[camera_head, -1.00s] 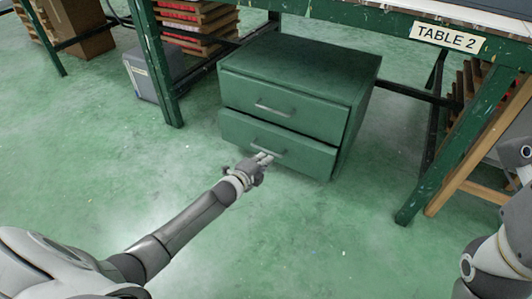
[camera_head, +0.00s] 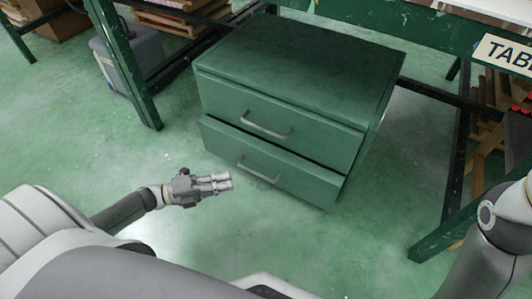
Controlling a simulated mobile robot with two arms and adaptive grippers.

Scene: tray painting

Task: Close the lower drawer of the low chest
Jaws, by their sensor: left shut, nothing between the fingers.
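The low green chest (camera_head: 300,55) stands on the floor with two drawers. Its upper drawer (camera_head: 285,112) has a grey bar handle. The lower drawer (camera_head: 305,182) has a similar handle (camera_head: 259,171), and a dark gap runs along its top edge. Its front seems to stand slightly forward; I cannot tell exactly how far. My left gripper (camera_head: 229,181) is shut and empty, in front of the lower drawer, left of its handle, with its fingers pointing right. It looks apart from the drawer. My right arm shows at the right edge, but its gripper is out of view.
A green table frame surrounds the chest, with a leg (camera_head: 128,75) at the left and another (camera_head: 475,205) at the right. A grey box (camera_head: 130,58) stands behind the left leg. The floor (camera_head: 60,130) at the left is clear.

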